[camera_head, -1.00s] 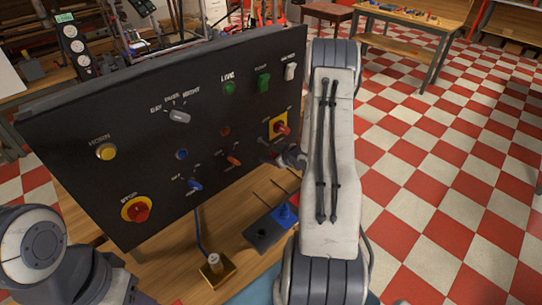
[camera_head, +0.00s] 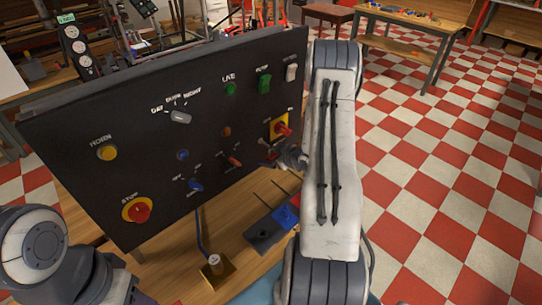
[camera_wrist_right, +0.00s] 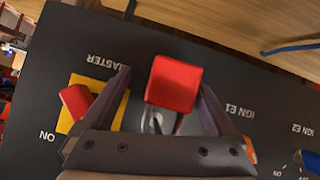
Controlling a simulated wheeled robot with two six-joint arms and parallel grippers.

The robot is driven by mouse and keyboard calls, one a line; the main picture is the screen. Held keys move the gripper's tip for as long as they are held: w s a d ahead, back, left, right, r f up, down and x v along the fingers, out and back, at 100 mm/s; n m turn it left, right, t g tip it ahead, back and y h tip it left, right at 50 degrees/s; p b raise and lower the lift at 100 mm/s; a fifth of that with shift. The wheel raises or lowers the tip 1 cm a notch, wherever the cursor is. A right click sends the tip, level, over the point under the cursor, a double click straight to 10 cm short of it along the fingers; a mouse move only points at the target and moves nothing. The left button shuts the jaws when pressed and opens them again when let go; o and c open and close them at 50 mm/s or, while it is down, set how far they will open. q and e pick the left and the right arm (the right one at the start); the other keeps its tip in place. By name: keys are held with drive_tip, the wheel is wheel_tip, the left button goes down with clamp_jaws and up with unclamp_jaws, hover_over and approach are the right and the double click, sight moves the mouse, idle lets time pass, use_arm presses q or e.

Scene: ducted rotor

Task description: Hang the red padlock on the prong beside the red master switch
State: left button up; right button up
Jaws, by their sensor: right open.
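The red padlock (camera_wrist_right: 173,83) shows in the right wrist view as a red block between my right gripper's fingers (camera_wrist_right: 165,88). A grey shackle-like part shows below it in that view. The fingers are open, one on each side of the padlock, with gaps visible. The prong is not clearly visible, so I cannot tell whether the shackle is around it. The red master switch (camera_wrist_right: 76,101) sits on a yellow plate beside the left finger; the switch (camera_head: 281,128) also shows on the panel in the head view. My left gripper is out of view.
The black panel (camera_head: 140,115) carries several other knobs and buttons, including a yellow horn button (camera_head: 107,153) and a red stop button (camera_head: 139,212). A blue object (camera_head: 286,217) and a brass-coloured block (camera_head: 217,268) are on the wooden bench below it.

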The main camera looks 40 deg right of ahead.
drive_tip(key=shift+s+r, duration=0.15)
drive_tip(key=shift+s, duration=0.1)
drive_tip(key=b+v, duration=0.2)
drive_tip(key=v, duration=0.8)
drive_tip(key=shift+w+a, duration=0.1)
